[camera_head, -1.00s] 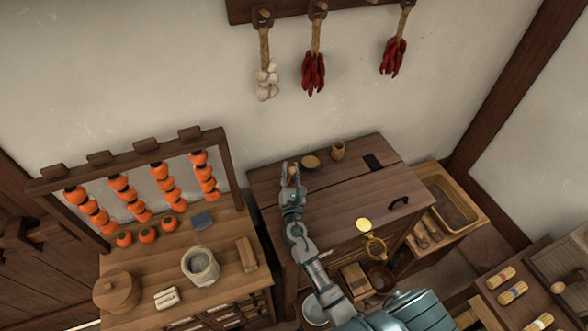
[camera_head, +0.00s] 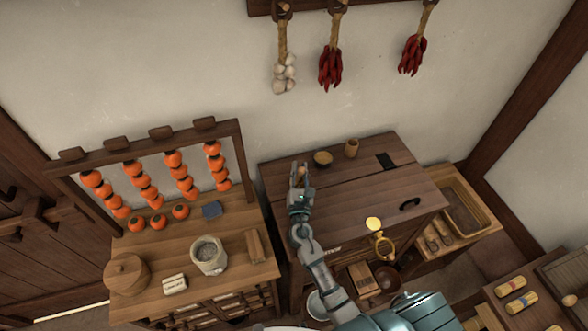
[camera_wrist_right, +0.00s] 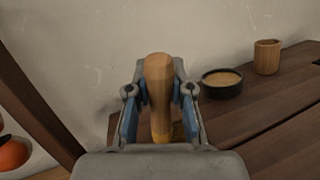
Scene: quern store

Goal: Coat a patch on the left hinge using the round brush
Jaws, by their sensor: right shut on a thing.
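My right gripper (camera_head: 299,172) is over the left part of the wooden chest top (camera_head: 350,196). In the right wrist view my gripper (camera_wrist_right: 160,100) is shut on the wooden handle of the round brush (camera_wrist_right: 159,82), which stands roughly upright between the blue-lined fingers. The bristles are hidden, so I cannot tell whether they touch anything. A dark hinge plate (camera_head: 387,161) lies at the right of the chest's lid seam. I cannot make out the left hinge; my gripper and arm cover that part of the seam. My left gripper is not in view.
A shallow dark bowl with tan contents (camera_wrist_right: 222,83) and a wooden cup (camera_head: 352,148) stand at the chest's back, right of the gripper. A persimmon rack (camera_head: 150,150) stands left on another bench. A black handle (camera_head: 410,204) is on the lid.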

